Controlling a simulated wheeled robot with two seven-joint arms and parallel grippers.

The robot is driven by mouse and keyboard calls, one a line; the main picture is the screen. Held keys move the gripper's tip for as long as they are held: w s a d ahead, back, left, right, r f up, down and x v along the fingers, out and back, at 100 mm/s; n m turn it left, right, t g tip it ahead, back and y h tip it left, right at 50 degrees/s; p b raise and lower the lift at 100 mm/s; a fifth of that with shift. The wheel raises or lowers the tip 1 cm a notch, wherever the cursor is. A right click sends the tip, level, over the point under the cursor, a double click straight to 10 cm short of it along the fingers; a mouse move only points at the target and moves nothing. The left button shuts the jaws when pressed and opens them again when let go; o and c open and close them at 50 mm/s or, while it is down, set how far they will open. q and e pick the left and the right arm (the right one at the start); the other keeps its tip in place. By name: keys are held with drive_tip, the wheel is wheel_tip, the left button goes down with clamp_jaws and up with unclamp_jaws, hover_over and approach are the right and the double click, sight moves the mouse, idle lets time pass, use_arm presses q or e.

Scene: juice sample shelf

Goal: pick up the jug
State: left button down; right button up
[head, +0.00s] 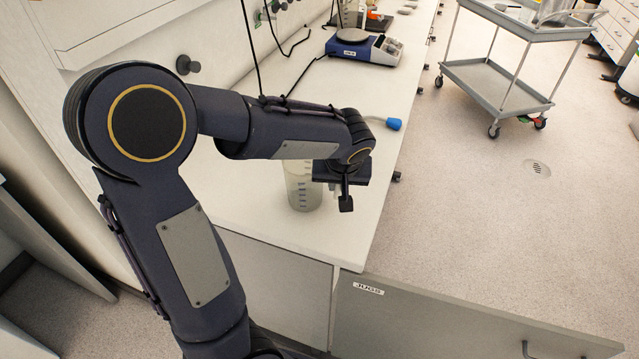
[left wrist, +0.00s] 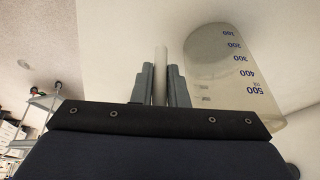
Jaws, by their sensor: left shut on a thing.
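The jug (head: 302,192) is a translucent measuring jug with dark graduation marks. It stands on the white bench near its front end. My left gripper (head: 345,198) is at the jug's right side in the head view, with my arm covering the jug's top. In the left wrist view, the jug (left wrist: 225,70) shows blue numbers up to 500. My left gripper's fingers (left wrist: 161,85) there are shut on the jug's pale handle (left wrist: 160,72), beside the body. My right gripper is in neither view.
A blue and white balance (head: 362,48) stands farther back on the bench. A blue-tipped item (head: 393,124) lies behind my wrist. A grey trolley (head: 500,85) stands on the floor to the right. A cabinet labelled JUGS (head: 368,288) is below the bench.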

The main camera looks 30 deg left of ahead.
use_arm(q)
drive_tip(key=shift+r, duration=0.15)
drive_tip(key=shift+r, duration=0.25)
wheel_tip(320, 180, up, 2)
drive_tip(key=shift+r, duration=0.2)
drive_tip(key=s+d+r+b, duration=0.1)
drive_tip(key=s+d+r, duration=0.4)
drive_tip(key=d+r, duration=0.4)
drive_tip(key=d, duration=0.4)
drive_tip(key=shift+r+b, duration=0.4)
